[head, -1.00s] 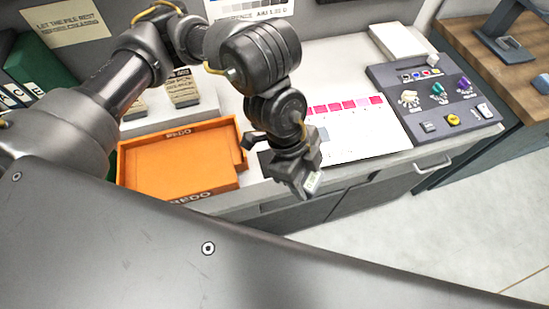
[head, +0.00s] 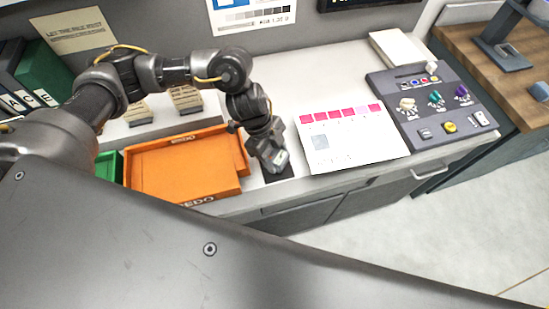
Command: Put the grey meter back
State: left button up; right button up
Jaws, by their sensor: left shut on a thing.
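My left gripper (head: 271,160) is shut on the grey meter (head: 281,158), which shows as a small pale-faced piece at the fingertips. Most of the meter is hidden by the gripper. The gripper holds it over a small dark pad (head: 287,178) near the front edge of the counter, between the orange tray and the printed sheet. I cannot tell whether the meter touches the pad. My right gripper is not in view.
The orange tray (head: 150,180) lies just left of the gripper. The sheet with pink patches (head: 355,150) lies to its right. A grey control panel (head: 400,90) with knobs stands further right. Stamp-like blocks (head: 186,98) stand behind the tray. The counter behind the gripper is clear.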

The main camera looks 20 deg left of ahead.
aim_at(275, 161)
pick_arm(q)
jog(key=f, duration=0.1)
jog(key=f+p, duration=0.1)
jog(key=f, duration=0.1)
jog(key=shift+w+a+p, duration=0.15)
jog(key=shift+a+p, duration=0.05)
jog(key=shift+p, duration=0.1)
jog(key=shift+f, duration=0.25)
jog(key=shift+f, duration=0.2)
jog(key=o, duration=1)
